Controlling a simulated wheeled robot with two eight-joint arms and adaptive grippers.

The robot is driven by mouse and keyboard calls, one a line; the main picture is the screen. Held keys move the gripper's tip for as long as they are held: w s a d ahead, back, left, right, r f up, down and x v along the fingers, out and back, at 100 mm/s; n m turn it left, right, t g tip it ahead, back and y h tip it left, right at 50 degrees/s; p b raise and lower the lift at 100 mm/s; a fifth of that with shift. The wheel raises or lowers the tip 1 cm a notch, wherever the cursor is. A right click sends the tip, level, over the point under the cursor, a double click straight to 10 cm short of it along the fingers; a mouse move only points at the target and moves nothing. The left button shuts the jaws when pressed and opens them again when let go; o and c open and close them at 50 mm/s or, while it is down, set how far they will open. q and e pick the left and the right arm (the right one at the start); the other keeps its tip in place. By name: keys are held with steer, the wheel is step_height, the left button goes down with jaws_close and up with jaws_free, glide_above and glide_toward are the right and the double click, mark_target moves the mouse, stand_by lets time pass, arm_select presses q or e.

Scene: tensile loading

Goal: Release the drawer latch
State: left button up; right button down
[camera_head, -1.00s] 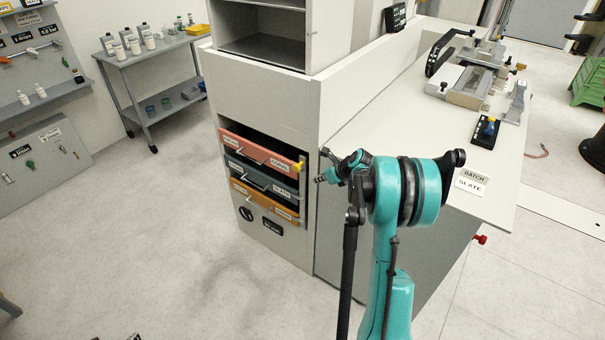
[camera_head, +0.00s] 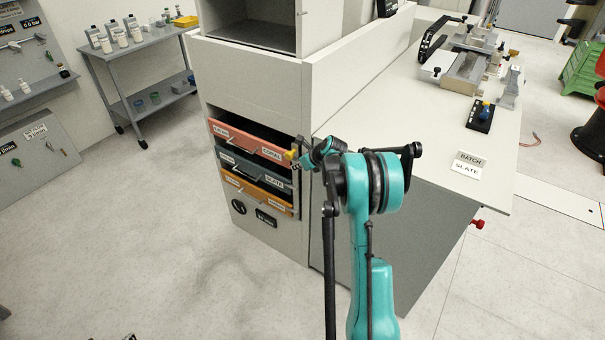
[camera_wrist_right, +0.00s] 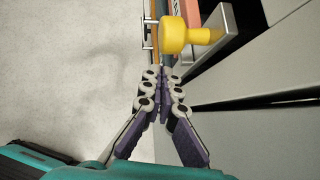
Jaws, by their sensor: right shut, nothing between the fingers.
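A yellow knob latch (camera_head: 291,154) sits at the right end of the coral drawer (camera_head: 250,140). The slate drawer (camera_head: 252,168) and an orange drawer (camera_head: 255,193) lie below it in the cabinet. My right gripper (camera_head: 297,163) is shut and empty, just at the knob's right in the head view. In the right wrist view the knob (camera_wrist_right: 188,36) is large, just beyond the closed fingertips (camera_wrist_right: 163,72). I cannot tell whether the fingertips touch it. My left gripper is not in view.
The white cabinet side and worktop (camera_head: 400,120) stand close to my right arm. A card reading BATCH SLATE (camera_head: 467,165) lies on the worktop, with a dark block with a blue knob (camera_head: 481,115) behind. A grey cart (camera_head: 150,100) stands at the back left. The floor in front is clear.

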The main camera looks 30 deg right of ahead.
mark_target(291, 154)
steer(key=shift+w+a+r, duration=0.1)
steer(key=shift+w+r, duration=0.1)
steer(key=shift+r, duration=0.3)
steer(key=shift+w+r, duration=0.15)
steer(key=shift+r, duration=0.3)
step_height(291, 154, up, 5)
steer(key=p, duration=0.2)
steer(key=shift+f+p, duration=0.1)
steer(key=shift+p, duration=0.25)
steer(key=shift+f, duration=0.1)
